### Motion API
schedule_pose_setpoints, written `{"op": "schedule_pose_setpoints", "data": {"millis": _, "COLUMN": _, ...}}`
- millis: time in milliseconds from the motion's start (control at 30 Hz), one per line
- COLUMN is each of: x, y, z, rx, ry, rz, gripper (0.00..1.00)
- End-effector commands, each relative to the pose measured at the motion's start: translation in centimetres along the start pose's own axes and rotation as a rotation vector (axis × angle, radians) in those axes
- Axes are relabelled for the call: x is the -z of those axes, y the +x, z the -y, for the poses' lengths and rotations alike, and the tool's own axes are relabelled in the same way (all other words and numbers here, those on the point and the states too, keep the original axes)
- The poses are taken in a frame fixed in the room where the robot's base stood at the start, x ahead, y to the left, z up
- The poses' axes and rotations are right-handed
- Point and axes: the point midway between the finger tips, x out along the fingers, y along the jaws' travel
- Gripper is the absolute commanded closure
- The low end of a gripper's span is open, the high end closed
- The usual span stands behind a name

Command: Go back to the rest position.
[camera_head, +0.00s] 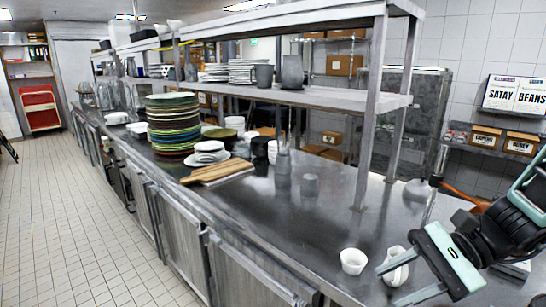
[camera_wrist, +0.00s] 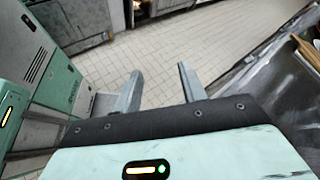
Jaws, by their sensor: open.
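My gripper (camera_head: 393,284) is at the lower right of the head view, in front of the near right end of the steel counter (camera_head: 325,225). Its two fingers are apart. In the wrist view my gripper (camera_wrist: 160,84) is spread with only tiled floor seen between the fingers, so it is empty. A white cup (camera_head: 397,270) shows next to the fingers in the head view. I cannot tell how far it is from them. A second white cup (camera_head: 353,261) stands just left of it on the counter.
A steel shelf (camera_head: 300,95) on posts runs above the counter. The tiled floor (camera_head: 75,215) at left is clear.

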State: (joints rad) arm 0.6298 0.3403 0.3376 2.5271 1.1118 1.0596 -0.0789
Motion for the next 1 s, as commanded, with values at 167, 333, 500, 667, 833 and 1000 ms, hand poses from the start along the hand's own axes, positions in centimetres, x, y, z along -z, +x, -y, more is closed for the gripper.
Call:
{"op": "schedule_pose_setpoints", "data": {"millis": 167, "x": -2.7, "y": 4.6, "z": -5.0, "rx": -0.408, "ry": -0.361, "rz": -0.063, "gripper": 0.59}}
{"op": "schedule_pose_setpoints", "data": {"millis": 333, "x": -3.9, "y": 6.5, "z": -8.4, "rx": -0.727, "ry": -0.752, "rz": -0.128, "gripper": 0.59}}
{"op": "schedule_pose_setpoints", "data": {"millis": 500, "x": -4.9, "y": 7.8, "z": -9.8, "rx": -0.965, "ry": -1.178, "rz": -0.186, "gripper": 0.59}}
{"op": "schedule_pose_setpoints", "data": {"millis": 667, "x": -6.1, "y": 8.7, "z": -10.0, "rx": -1.083, "ry": -1.497, "rz": -0.218, "gripper": 0.59}}
{"op": "schedule_pose_setpoints", "data": {"millis": 833, "x": -7.0, "y": 9.3, "z": -9.8, "rx": -1.124, "ry": -1.66, "rz": -0.232, "gripper": 0.59}}
{"op": "schedule_pose_setpoints", "data": {"millis": 1000, "x": -7.1, "y": 9.3, "z": -9.7, "rx": -1.129, "ry": -1.68, "rz": -0.234, "gripper": 0.59}}
